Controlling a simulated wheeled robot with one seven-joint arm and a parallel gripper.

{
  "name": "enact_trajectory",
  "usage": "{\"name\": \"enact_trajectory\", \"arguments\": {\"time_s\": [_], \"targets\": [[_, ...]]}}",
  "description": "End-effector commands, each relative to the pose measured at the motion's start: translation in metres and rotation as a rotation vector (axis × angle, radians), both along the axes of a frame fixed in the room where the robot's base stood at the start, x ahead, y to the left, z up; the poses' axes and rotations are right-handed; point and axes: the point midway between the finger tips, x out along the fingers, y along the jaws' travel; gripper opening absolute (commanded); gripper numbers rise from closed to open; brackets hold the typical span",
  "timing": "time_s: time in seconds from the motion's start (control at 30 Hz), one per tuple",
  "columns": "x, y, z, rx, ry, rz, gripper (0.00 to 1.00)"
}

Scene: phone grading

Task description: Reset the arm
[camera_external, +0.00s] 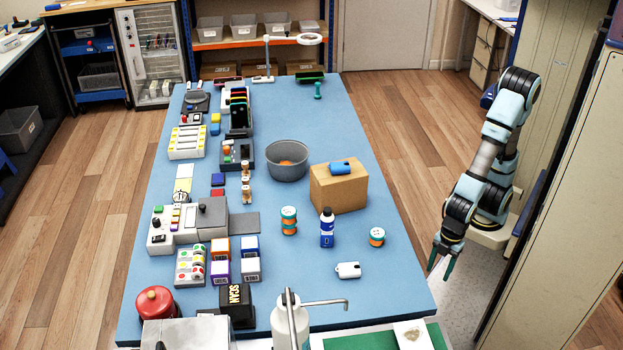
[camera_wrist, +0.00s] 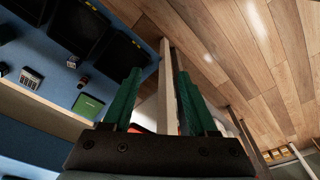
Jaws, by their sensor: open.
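My gripper (camera_external: 442,264) hangs at the right, off the right edge of the blue table (camera_external: 400,285), with its fingers pointing down. In the wrist view my gripper (camera_wrist: 152,105) shows two green fingers set apart. Nothing is held between them. My arm is bent, with its elbow high at the upper right and its wrist low. The floor and a table edge show beyond the fingers in the wrist view.
A tall cabinet (camera_external: 560,190) is close at the right. Wooden floor (camera_external: 400,120) is clear behind.

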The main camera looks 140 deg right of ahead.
Motion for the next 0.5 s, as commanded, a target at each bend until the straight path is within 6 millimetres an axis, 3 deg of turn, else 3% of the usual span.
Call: {"name": "enact_trajectory", "arguments": {"time_s": [0.5], "targets": [[0.000, 0.000, 0.068, 0.000, 0.001, 0.002, 0.58]]}}
